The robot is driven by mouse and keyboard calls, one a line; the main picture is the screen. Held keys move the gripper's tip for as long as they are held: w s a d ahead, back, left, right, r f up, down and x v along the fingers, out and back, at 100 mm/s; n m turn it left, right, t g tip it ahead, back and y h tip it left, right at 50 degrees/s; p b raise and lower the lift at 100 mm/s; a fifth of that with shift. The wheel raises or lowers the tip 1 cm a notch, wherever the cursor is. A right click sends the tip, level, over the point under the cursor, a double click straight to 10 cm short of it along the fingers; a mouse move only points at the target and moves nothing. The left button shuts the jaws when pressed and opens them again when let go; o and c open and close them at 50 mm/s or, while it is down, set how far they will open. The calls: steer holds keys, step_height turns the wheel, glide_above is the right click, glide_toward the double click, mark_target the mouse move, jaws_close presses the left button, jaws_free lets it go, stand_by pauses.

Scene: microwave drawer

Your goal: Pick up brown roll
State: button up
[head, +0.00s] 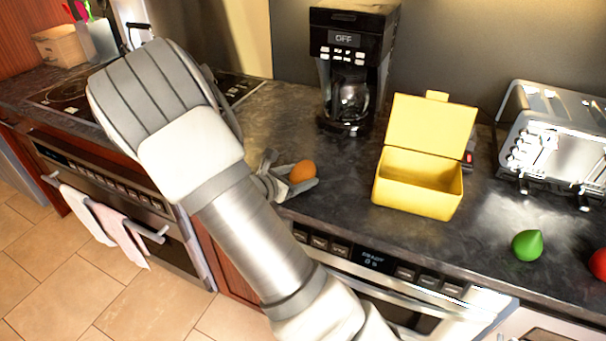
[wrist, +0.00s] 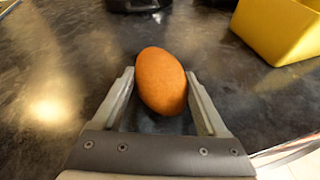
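The brown roll (head: 302,172) is a small orange-brown oval on the dark countertop, left of the yellow box. My gripper (head: 290,174) is down at the counter with its fingers on either side of the roll. In the wrist view, the roll (wrist: 162,80) lies between the two fingertips of my gripper (wrist: 160,78). The fingers are open, with a narrow gap showing on each side of the roll. The roll's near end reaches in between the fingers. My arm hides part of the counter in the head view.
An open yellow box (head: 418,188) stands right of the roll. A coffee maker (head: 352,60) stands behind. A toaster (head: 556,140), a green item (head: 527,245) and a red item (head: 599,263) are farther right. The counter left of the roll is clear in the wrist view.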

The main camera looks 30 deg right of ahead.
steer(key=c, duration=0.6)
steer(key=shift+r, duration=0.15)
